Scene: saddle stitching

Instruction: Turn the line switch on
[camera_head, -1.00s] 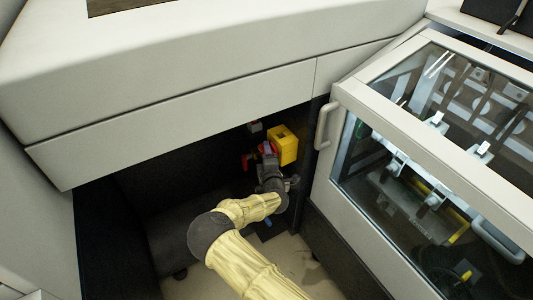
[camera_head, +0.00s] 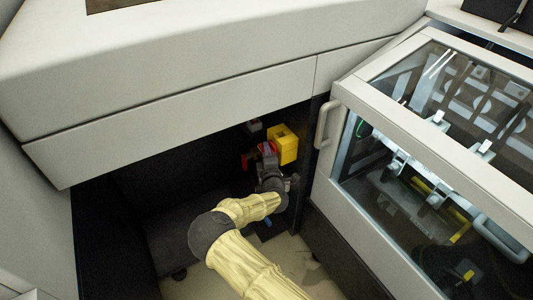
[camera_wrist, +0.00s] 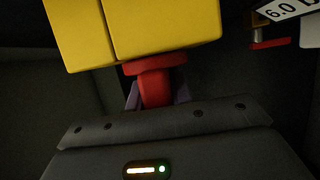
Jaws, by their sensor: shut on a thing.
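The line switch shows as a yellow box (camera_head: 283,144) under the grey machine body, with a red knob on its face. In the wrist view the yellow box (camera_wrist: 150,30) fills the upper part, and the red knob (camera_wrist: 155,82) sticks out below it towards me. My gripper (camera_head: 268,150) is at the knob, at the end of my arm in its cream cover. In the wrist view my gripper (camera_wrist: 157,100) is shut on the red knob, one finger partly showing on each side. The fingertips and the knob's marks are mostly hidden.
A red handle (camera_head: 248,161) sits left of my gripper. The machine's grey overhang (camera_head: 180,120) is above my arm. A windowed door with a handle (camera_head: 326,123) stands close on the right. A small red-tipped part (camera_wrist: 270,43) and a label (camera_wrist: 290,10) are at the wrist view's upper right.

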